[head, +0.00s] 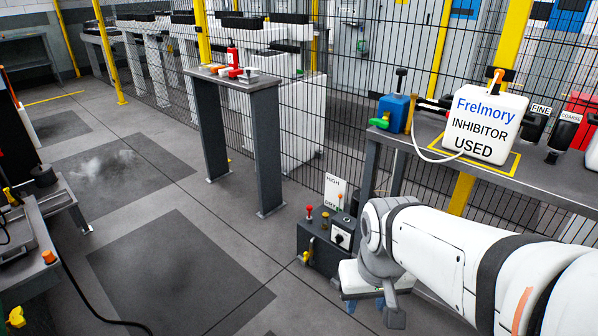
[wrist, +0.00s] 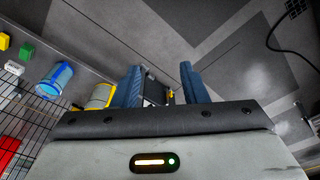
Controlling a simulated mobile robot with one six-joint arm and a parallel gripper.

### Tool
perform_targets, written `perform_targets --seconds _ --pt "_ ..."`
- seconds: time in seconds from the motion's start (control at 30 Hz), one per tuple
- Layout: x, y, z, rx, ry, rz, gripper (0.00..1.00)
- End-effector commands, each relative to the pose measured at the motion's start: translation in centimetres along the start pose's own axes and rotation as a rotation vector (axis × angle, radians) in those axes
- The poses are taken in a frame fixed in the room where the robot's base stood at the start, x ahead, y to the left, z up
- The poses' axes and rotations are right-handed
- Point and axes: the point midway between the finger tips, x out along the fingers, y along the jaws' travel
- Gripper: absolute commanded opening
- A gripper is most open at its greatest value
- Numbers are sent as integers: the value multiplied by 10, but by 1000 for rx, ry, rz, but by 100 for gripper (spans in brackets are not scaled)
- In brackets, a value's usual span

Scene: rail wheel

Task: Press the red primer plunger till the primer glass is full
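A dark pump box (head: 318,250) stands on the floor by the mesh fence in the head view. A red knob (head: 309,211) on a thin stem rises from its top, with a second, darker red knob (head: 324,215) beside it; I cannot tell for certain which is the primer plunger. A small amber part (head: 311,246) on its front may be the primer glass; its fill level is too small to read. My gripper (head: 365,303) points down, right of the box and apart from the knobs. In the wrist view its blue fingers (wrist: 160,88) are spread with nothing held.
A bench (head: 450,158) at right holds a white inhibitor jug (head: 484,122) and a blue container (head: 393,110). A grey stand (head: 237,82) with a red bottle (head: 232,57) is behind. A mesh fence (head: 345,85) runs behind. Floor at left centre is clear.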

Motion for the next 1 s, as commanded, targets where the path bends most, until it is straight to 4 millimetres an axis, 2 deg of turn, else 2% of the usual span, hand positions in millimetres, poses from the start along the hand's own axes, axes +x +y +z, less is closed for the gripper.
perform_targets --seconds 0.07,0.47,1.0 --pt "0 0 0 0 0 0 33" --pt "0 0 0 0 0 0 0" --pt "0 0 0 0 0 0 0"
